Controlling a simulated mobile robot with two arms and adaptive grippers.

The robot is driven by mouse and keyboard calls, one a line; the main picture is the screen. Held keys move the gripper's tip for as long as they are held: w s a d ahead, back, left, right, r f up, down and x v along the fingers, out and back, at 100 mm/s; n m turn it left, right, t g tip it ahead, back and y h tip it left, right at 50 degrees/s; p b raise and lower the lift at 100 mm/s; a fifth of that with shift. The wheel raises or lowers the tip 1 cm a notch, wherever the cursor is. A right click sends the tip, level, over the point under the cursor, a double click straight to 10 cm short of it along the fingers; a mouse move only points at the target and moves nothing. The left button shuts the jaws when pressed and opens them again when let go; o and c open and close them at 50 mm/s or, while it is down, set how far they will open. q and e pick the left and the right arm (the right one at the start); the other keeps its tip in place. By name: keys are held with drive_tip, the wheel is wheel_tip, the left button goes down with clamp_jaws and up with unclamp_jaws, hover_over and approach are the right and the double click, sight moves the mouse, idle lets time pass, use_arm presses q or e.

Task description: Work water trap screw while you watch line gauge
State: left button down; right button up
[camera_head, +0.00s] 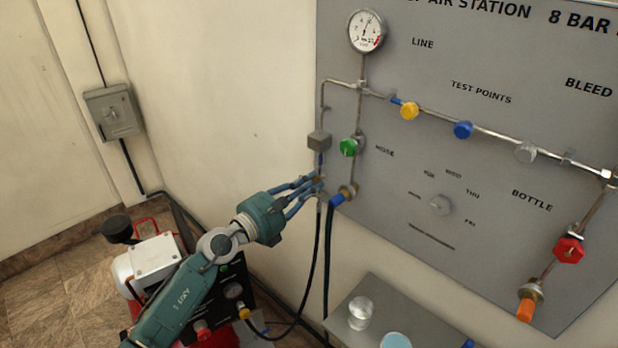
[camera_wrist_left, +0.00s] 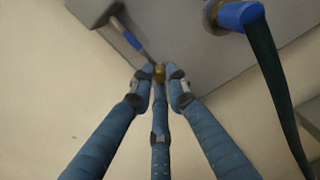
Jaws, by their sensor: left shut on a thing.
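The line gauge (camera_head: 366,31) is a round white dial with a red mark at its lower right, at the top of the grey panel under "AIR STATION". Its needle points up, slightly right. The water trap (camera_head: 319,141) looks to be the grey block on the thin pipe at the panel's left edge. Below it, my left gripper (camera_head: 318,186) has its blue fingers closed at the pipe's lower end. In the left wrist view the fingertips (camera_wrist_left: 160,76) meet around a small brass screw (camera_wrist_left: 159,72), mostly hidden by them. My right gripper is not in view.
A green knob (camera_head: 348,147) and a blue-collared hose fitting (camera_head: 342,194) are close to the right of my left gripper. Black hoses (camera_head: 327,260) hang just below. A compressor (camera_head: 155,262) stands at the lower left.

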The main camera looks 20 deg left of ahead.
use_arm(q)
drive_tip(key=n+p, duration=0.1)
drive_tip(key=n, duration=0.1)
drive_tip(key=shift+r+n+p, duration=0.15)
drive_tip(key=shift+n+p, duration=0.2)
drive_tip(key=shift+n, duration=0.05)
drive_tip(key=shift+n+p, duration=1)
drive_tip(key=shift+n, duration=1)
drive_tip(key=c, duration=1.7)
unclamp_jaws()
drive_tip(key=v, duration=1.2)
